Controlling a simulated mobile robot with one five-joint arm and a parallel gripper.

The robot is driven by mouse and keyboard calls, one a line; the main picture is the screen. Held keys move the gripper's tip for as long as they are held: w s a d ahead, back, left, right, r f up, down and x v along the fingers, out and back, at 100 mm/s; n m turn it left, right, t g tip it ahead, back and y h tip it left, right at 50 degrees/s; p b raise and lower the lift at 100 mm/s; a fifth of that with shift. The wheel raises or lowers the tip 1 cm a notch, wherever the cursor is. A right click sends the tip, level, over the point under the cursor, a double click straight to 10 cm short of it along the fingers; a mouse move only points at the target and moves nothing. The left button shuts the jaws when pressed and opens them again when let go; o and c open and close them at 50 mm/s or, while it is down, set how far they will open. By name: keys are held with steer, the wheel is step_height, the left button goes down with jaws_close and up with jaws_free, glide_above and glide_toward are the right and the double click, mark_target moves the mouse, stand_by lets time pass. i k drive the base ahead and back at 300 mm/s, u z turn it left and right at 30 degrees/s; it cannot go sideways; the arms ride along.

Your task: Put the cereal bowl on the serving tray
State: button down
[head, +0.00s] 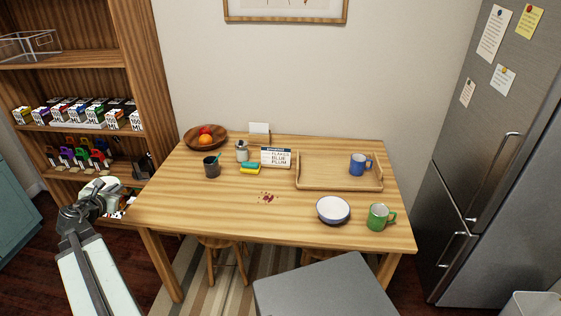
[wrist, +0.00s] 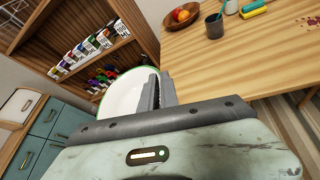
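My gripper (head: 92,204) is at the left, beyond the table's left edge and in front of the shelves. Its fingers (wrist: 158,90) are close together on the rim of a white bowl with a green rim (wrist: 120,95), which is tilted. This bowl shows small and partly hidden in the head view (head: 103,186). A second white bowl, with a dark blue rim (head: 333,210), stands upright at the table's front right. I cannot tell which is the cereal bowl. The wooden serving tray (head: 325,175) lies at the back right with a blue mug (head: 359,165) on its right part; its left part is bare.
A green mug (head: 378,217) stands right of the blue-rimmed bowl. A lettered card (head: 276,157), sponges (head: 250,168), a dark cup (head: 211,167) and a fruit bowl (head: 206,138) are at the back left. Dark red spots (head: 267,198) mark the middle. Stools and a fridge (head: 500,150) stand nearby.

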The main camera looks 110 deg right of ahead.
mark_target(320, 171)
steer(key=k, duration=1.75)
steer(key=z, duration=0.95)
